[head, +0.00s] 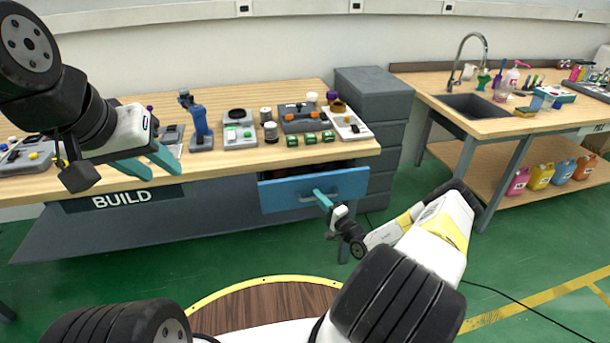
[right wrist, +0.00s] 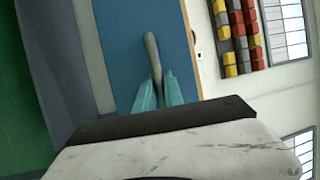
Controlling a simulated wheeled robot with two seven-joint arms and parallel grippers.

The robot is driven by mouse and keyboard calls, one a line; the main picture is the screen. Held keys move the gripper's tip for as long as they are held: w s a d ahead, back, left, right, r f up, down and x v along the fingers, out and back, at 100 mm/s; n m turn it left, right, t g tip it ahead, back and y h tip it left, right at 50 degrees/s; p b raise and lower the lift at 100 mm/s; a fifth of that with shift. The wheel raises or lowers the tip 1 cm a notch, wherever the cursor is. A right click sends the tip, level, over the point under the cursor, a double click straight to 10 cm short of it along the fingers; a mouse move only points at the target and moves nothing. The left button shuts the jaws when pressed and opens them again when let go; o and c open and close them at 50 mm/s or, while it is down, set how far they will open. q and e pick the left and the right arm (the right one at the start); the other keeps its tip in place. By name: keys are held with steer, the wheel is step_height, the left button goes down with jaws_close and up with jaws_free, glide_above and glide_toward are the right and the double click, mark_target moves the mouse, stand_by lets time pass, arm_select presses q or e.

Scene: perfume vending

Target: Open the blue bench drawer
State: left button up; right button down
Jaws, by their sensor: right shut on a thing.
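The blue bench drawer (head: 345,184) sits under the right end of the wooden bench and stands out from it, with a dark gap showing above its front. Its grey bar handle (right wrist: 152,50) runs across the front. My right gripper (head: 322,198) is at the handle, and in the right wrist view its teal fingers (right wrist: 158,88) are shut on the handle's near part. The drawer front (right wrist: 125,40) also fills the middle of that view. My left gripper (head: 165,165) hangs over the bench's left part, away from the drawer, with its two teal fingers apart and nothing between them.
The bench top (head: 235,165) holds several tools and small devices along its back. A grey drawer cabinet (head: 375,90) stands to the right of the bench. A sink table (head: 455,125) is further right. The green floor (head: 430,185) in front is mostly clear.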

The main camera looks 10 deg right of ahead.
steer(key=s, duration=2)
steer(key=shift+s+d, duration=0.3)
steer(key=shift+d, duration=0.05)
steer(key=c, duration=1.5)
jaws_free()
steer(key=shift+o, duration=0.2)
steer(key=v, duration=0.7)
steer(key=shift+s+d, duration=0.15)
steer(key=shift+s, duration=0.2)
